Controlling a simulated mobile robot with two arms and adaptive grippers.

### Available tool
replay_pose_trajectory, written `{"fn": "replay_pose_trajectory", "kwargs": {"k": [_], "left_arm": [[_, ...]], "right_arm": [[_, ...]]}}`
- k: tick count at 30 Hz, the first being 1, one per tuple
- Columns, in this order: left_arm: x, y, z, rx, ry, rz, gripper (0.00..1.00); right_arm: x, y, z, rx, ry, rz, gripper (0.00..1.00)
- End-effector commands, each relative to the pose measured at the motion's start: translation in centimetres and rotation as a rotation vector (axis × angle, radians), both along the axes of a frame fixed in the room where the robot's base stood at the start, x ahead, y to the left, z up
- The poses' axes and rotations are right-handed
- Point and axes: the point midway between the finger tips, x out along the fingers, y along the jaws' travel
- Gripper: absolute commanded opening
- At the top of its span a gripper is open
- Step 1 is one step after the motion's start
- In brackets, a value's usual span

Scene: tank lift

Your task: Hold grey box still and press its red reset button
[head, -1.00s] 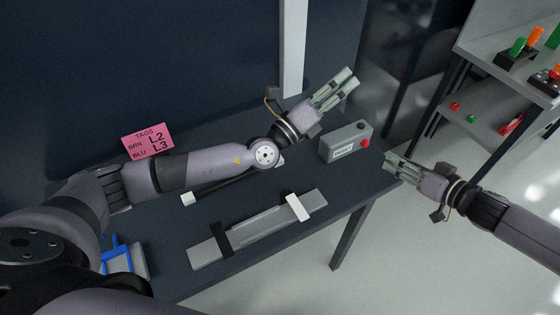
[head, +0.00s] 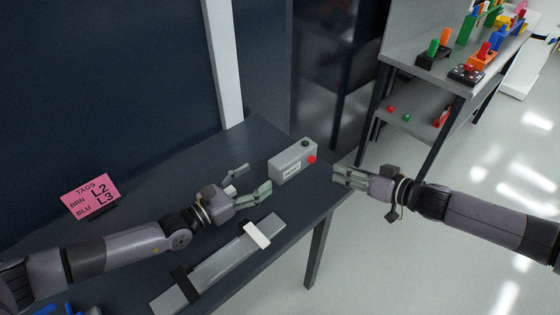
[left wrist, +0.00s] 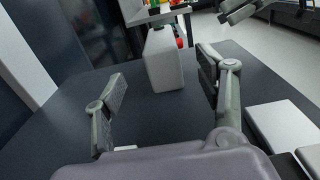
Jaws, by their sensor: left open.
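The grey box (head: 287,168) stands upright on the dark table near its right edge, with a white label on its front. Its red button (head: 312,159) is on the right end, facing my right gripper. My left gripper (head: 256,179) is open and empty, just left of the box and pointing at it. In the left wrist view the box (left wrist: 163,62) is ahead, between the lines of the two fingers but beyond their tips. The red button (left wrist: 180,42) shows at its right side. My right gripper (head: 337,177) is right of the button, apart from it; its finger gap is unclear.
A grey bar (head: 215,268) with a black and a white band lies on the table in front. A pink tag card (head: 90,197) stands at the left. A shelf (head: 420,108) with coloured parts is at the back right.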

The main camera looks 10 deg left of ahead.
Motion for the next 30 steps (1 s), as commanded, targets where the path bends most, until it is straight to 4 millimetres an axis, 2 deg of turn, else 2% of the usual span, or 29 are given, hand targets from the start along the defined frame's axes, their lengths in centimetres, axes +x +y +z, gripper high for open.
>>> {"fn": "replay_pose_trajectory", "kwargs": {"k": [9, 15, 21, 30], "left_arm": [[5.1, -4.2, 0.1, -0.003, -0.002, 0.001, 0.65], [7.4, -6.1, 0.0, -0.001, 0.000, 0.001, 0.65], [8.5, -7.0, 0.0, -0.002, 0.001, 0.001, 0.65], [8.7, -7.2, 0.0, -0.002, 0.001, 0.001, 0.65]], "right_arm": [[0.0, 0.0, 0.0, 0.000, 0.000, 0.000, 0.33], [0.0, 0.0, 0.0, 0.000, 0.000, 0.000, 0.33], [0.0, 0.0, 0.0, 0.000, 0.000, 0.000, 0.33], [0.0, 0.0, 0.0, 0.000, 0.000, 0.000, 0.33]]}}
